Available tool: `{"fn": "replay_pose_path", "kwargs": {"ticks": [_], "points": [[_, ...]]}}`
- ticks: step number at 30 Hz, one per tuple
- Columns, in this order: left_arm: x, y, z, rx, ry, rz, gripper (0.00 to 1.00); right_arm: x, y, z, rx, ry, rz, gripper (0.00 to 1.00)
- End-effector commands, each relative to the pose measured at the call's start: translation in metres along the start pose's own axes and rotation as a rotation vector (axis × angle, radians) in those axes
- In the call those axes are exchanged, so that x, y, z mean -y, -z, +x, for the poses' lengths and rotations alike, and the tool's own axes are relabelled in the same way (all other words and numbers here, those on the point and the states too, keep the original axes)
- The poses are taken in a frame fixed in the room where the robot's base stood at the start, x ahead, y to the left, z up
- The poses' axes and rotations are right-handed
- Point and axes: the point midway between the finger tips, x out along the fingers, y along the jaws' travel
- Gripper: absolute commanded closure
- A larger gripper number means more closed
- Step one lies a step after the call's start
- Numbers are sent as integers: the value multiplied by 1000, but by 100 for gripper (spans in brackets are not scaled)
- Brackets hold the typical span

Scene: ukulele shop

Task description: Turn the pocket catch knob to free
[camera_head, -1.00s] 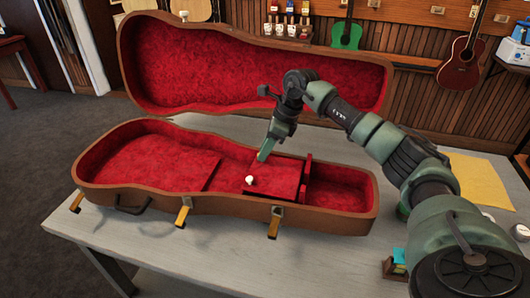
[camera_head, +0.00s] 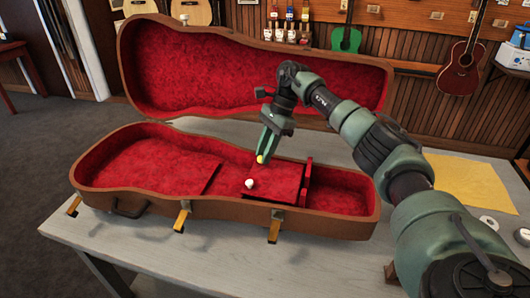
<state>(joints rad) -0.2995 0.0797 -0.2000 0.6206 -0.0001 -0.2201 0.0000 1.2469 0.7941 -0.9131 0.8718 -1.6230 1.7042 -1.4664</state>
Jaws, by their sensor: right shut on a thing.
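The pocket catch knob (camera_head: 250,183) is a small white knob at the front edge of the red pocket lid (camera_head: 279,180). The lid looks shut, inside the open brown instrument case (camera_head: 150,204) with red lining. My right gripper (camera_head: 262,155) points down above the back left of the lid, behind the knob and apart from it. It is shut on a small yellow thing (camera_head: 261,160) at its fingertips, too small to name. Which way the knob is turned cannot be told. My left gripper is not in view.
The case's raised lid (camera_head: 250,75) stands behind my right arm. Open latches (camera_head: 274,225) hang along the case's front. The grey table (camera_head: 215,257) is clear in front. A yellow sheet (camera_head: 468,181) and a white roll (camera_head: 489,222) lie at the right.

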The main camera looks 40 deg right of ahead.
Motion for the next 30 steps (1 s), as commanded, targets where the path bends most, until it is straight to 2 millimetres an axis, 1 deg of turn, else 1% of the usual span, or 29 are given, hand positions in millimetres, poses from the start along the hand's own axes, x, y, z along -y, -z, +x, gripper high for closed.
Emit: {"fn": "replay_pose_path", "kwargs": {"ticks": [15,16,17,18,26,30], "points": [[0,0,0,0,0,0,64,0,0,0,-1,-6,-16,100],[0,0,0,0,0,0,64,0,0,0,-1,-6,-16,69],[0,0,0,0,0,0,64,0,0,0,-1,-6,-16,60],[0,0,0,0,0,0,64,0,0,0,-1,-6,-16,55],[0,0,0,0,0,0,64,0,0,0,-1,-6,-15,55],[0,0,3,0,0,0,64,1,0,-8,-1,-3,-15,55]]}}
